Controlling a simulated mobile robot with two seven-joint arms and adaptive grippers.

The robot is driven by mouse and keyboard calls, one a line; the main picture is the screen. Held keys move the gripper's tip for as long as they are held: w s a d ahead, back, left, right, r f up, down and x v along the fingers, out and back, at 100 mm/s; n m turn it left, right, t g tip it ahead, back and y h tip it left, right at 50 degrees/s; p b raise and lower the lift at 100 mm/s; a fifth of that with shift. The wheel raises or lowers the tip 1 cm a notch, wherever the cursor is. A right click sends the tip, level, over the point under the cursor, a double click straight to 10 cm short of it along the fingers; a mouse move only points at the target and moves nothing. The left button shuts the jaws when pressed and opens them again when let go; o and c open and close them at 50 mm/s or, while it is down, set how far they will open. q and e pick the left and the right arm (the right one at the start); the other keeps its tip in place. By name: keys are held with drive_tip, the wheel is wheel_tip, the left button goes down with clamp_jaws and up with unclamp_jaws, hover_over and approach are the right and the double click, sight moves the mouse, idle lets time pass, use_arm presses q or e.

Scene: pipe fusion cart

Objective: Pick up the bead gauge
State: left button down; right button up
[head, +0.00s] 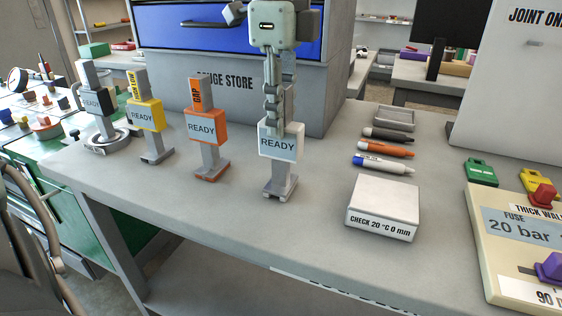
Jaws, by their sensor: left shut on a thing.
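Several upright gauges with READY displays stand in a row on the grey bench. My left gripper (275,112) comes down from above and is shut on the upper part of the white gauge (279,144), the rightmost one. Its fingers hide that gauge's top name, so I cannot read whether it says bead. The white gauge is upright, with its foot at the bench surface; I cannot tell if it is slightly lifted. Left of it stand an orange gauge (207,128) marked GAP, a yellow gauge (146,115) and a grey gauge (97,102). My right gripper is out of view.
Right of the white gauge lie several markers (384,164), a small grey tray (394,117) and a white CHECK block (383,208). A fuse panel (520,235) stands at the right. The GAUGE STORE cabinet (225,85) is close behind.

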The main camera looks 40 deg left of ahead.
use_arm(q)
drive_tip(key=shift+r, duration=0.1)
wheel_tip(320, 180, up, 9)
drive_tip(key=shift+r, duration=0.45)
drive_tip(key=c, duration=1.9)
unclamp_jaws()
clamp_jaws()
drive_tip(key=shift+d, duration=0.1)
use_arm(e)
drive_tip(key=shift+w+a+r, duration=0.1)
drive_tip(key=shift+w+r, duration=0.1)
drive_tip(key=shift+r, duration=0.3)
